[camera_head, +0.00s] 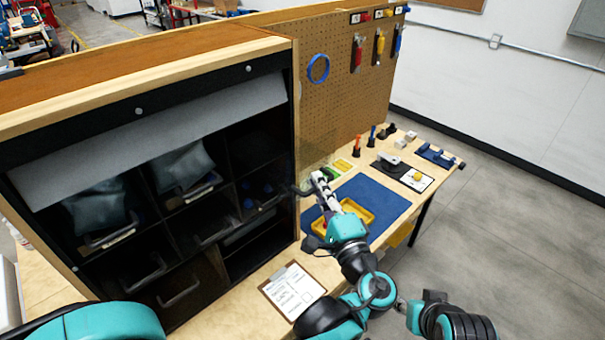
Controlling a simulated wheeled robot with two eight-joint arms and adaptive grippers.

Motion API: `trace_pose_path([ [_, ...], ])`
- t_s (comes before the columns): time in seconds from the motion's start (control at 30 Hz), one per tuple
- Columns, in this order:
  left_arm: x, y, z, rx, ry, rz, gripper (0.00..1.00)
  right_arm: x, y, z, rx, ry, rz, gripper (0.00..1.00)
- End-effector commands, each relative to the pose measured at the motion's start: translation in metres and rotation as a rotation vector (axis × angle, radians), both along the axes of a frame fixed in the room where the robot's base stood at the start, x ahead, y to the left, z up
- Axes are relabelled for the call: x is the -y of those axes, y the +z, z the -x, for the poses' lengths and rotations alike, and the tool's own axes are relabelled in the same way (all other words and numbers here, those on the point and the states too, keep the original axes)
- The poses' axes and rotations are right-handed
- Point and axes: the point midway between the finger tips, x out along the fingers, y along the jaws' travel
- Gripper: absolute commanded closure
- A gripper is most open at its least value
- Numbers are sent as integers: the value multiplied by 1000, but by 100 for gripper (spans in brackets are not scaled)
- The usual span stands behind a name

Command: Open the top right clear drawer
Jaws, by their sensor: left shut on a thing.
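The black cabinet holds a grid of compartments. In its right column, a clear drawer (262,203) with small blue items inside sits beside the cabinet's right edge. How far the drawer stands out of the cabinet is hard to tell. My right gripper is out of view.
Other clear drawers (190,195) with grey bags fill the left and middle columns. A clipboard (292,290) lies on the bench in front. A yellow tray (352,207) sits on a blue mat (378,193). A pegboard (335,95) with tools stands behind.

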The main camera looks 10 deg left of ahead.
Motion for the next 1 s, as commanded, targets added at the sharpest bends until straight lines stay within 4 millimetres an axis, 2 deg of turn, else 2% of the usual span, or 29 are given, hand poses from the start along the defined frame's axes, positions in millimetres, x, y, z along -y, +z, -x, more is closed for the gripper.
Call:
trace_pose_path([
  [0.17, 9, -1, 7, -2, 1, 2, 100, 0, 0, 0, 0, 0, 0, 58],
  [0.5, 9, -1, 8, -2, 2, 3, 100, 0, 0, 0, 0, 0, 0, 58],
  [0.53, 9, -1, 8, -2, 2, 3, 86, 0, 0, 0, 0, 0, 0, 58],
  [0.57, 9, -1, 8, -2, 2, 3, 81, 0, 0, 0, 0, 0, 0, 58],
  [0.87, 10, 0, 8, -1, 1, 1, 81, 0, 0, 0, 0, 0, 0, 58],
  [1.0, 10, 10, 8, -1, 1, 1, 81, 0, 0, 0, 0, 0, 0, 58],
])
